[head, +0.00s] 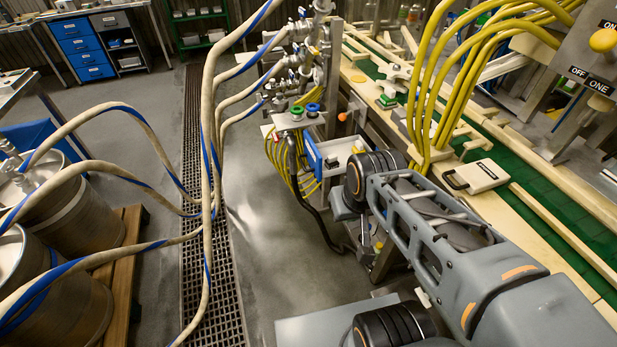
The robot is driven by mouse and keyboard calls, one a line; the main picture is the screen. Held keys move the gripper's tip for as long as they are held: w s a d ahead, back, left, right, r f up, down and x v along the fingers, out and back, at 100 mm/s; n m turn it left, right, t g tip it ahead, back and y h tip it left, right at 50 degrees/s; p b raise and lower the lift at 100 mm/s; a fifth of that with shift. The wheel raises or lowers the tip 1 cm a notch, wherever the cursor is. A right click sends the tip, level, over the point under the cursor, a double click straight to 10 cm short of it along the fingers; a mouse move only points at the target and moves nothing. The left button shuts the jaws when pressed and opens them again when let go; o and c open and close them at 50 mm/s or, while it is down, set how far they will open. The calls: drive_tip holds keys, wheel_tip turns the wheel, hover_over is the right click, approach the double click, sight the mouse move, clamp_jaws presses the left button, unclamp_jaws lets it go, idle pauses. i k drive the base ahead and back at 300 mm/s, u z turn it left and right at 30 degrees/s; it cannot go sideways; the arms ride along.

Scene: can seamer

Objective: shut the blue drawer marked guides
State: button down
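A small drawer with a blue front (312,156) sits at the left side of the machine frame, in the middle of the head view. Its pale open-topped body shows behind the front, so it appears pulled out toward the left. Any marking on it is too small to read. My arm comes in from the lower right, and its black ribbed wrist is just right of and below the drawer, apparently apart from it. My gripper is around the underside of the wrist, mostly hidden, and its fingers cannot be made out.
Yellow cables (280,160) and a black hose (296,185) hang beside the drawer. Beige hoses (207,130) with blue stripes cross the left aisle over a floor grate (195,230). Metal kegs (60,220) stand at left. A green conveyor (540,190) runs at right. A blue drawer cabinet (82,45) stands far back.

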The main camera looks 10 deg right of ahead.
sight(315, 154)
drive_tip(key=u, duration=0.65)
drive_tip(key=i, duration=1)
drive_tip(key=u, duration=0.3)
